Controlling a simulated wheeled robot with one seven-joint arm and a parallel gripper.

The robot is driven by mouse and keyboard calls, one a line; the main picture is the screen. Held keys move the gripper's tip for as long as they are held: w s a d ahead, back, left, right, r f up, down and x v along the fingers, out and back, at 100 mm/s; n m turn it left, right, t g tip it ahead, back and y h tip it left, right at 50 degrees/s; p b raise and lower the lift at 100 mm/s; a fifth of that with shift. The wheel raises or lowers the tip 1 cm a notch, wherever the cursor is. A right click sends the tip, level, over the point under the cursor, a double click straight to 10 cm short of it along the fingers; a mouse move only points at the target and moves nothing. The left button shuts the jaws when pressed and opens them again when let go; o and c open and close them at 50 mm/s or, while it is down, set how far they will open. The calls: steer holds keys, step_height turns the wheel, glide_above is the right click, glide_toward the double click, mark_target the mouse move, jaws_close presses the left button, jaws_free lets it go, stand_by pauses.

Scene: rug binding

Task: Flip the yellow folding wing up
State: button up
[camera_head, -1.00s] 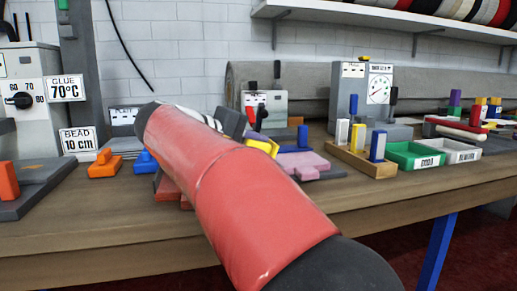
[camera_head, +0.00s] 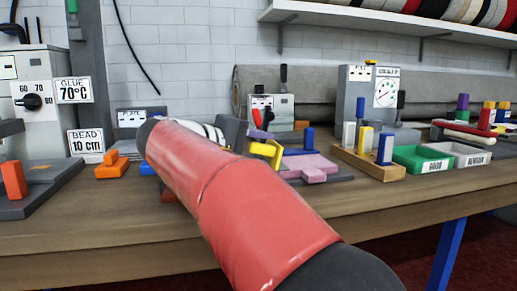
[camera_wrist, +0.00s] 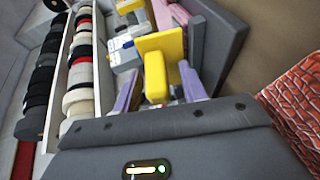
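The yellow folding wing (camera_head: 264,151) shows in the head view behind my red arm, partly hidden, tilted above the bench fixture. In the wrist view the yellow wing (camera_wrist: 163,48) is a broad flat plate with a smaller yellow block below it. My gripper (camera_wrist: 156,92) has two lavender fingers, one on each side of the yellow block. They look apart, with a gap beside the block, so I see no firm grip. In the head view my gripper (camera_head: 232,131) is mostly hidden behind my arm.
A wooden block holder (camera_head: 368,168), a green tray (camera_head: 421,160) and a white tray (camera_head: 466,154) are further right. An orange block (camera_head: 113,165) lies left. Bench front is clear.

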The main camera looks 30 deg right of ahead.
steer(key=v, duration=0.8)
